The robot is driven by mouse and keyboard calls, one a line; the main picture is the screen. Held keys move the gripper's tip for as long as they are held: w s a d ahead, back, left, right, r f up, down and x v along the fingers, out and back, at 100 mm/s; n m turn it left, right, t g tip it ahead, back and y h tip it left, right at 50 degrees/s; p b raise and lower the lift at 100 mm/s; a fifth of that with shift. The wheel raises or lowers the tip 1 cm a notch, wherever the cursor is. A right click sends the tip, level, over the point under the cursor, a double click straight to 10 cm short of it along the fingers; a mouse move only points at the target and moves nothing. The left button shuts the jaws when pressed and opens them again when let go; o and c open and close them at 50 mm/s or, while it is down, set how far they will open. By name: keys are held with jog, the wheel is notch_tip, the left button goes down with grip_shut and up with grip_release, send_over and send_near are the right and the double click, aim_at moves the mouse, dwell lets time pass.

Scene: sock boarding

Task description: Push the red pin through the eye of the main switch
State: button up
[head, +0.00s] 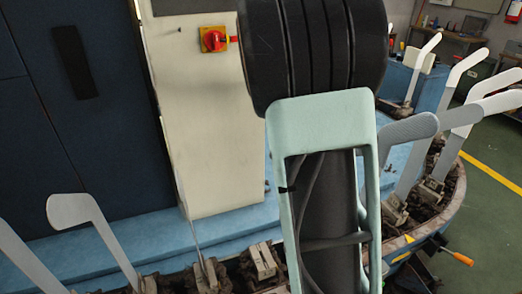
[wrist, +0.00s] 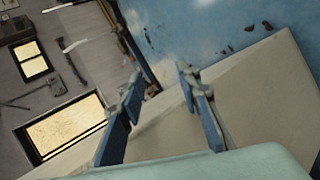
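The main switch (head: 214,40) is a red rotary knob on a yellow plate, high on the cream panel in the head view. A short red piece (head: 234,39), perhaps the red pin, sticks out at the plate's right edge, beside my dark arm link. I cannot tell whether it sits in the eye, which is too small to make out. My gripper (wrist: 162,82) shows in the wrist view with two blue fingers spread apart and no object visible between them. In the head view my arm hides the gripper. Neither switch nor pin shows in the wrist view.
The cream panel (head: 205,130) stands beside a dark blue cabinet (head: 75,140) on a light blue base (head: 110,245). Several white sock boards (head: 75,210) rise from a round machine rim in front and at right. An orange-handled tool (head: 459,257) juts out at right.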

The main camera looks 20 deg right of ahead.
jog(key=s+a+f+m+g+y+b, duration=0.1)
jog(key=s+a+f+m+g, duration=0.5)
jog(key=a+f, duration=0.3)
notch_tip(320, 180, down, 3)
jog(key=shift+s+g, duration=0.25)
jog(key=shift+g, duration=0.35)
